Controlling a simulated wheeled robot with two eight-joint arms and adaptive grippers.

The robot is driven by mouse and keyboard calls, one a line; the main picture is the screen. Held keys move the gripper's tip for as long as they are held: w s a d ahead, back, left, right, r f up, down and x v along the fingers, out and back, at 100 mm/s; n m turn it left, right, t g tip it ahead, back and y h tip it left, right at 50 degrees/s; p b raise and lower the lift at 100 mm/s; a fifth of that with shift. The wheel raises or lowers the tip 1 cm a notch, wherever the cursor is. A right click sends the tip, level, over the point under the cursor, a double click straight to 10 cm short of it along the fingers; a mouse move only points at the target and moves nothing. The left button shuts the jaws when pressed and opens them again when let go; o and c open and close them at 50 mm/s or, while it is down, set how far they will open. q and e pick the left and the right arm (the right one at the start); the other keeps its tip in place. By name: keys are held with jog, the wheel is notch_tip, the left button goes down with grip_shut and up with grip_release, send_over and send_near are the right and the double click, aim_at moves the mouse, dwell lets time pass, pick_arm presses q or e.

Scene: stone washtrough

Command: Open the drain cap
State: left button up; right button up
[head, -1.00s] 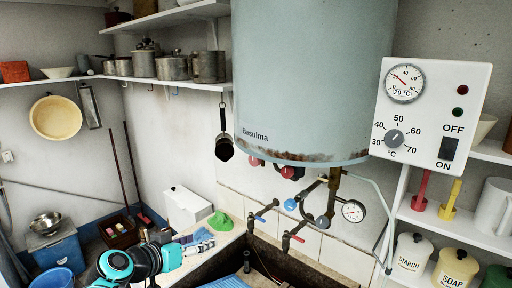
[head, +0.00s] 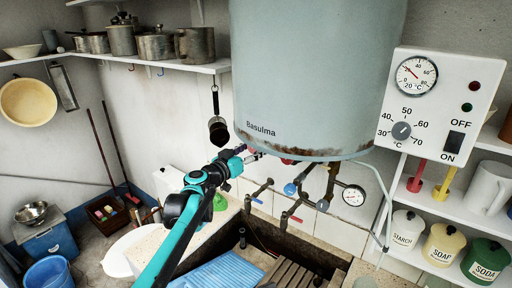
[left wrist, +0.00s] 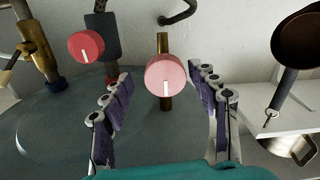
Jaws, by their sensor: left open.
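Two round red knobs with white marks hang under the boiler's (head: 310,85) rusty lower rim. In the left wrist view the nearer knob (left wrist: 166,75), on a brass stem, lies between my finger pads, with gaps on both sides. The other knob (left wrist: 86,46) is left of my fingers there; it shows in the head view (head: 288,161). My left gripper (head: 254,155) is open at the boiler's lower left edge and mostly hides the nearer knob in the head view. Nothing visible is labelled as a drain cap. My right gripper is out of view.
Pipes with blue and red levers (head: 290,189) and a gauge (head: 353,195) are right of my gripper. A dark pan (head: 218,132) hangs to the left. A control box (head: 440,105) is at right.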

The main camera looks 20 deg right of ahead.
pick_arm(q)
jog(key=shift+w+d, duration=0.4)
jog(key=shift+w, duration=0.05)
jog(key=shift+w+a, duration=0.15)
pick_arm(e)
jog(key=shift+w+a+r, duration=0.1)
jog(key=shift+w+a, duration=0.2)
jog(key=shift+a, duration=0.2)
pick_arm(q)
jog(key=c, duration=1.2)
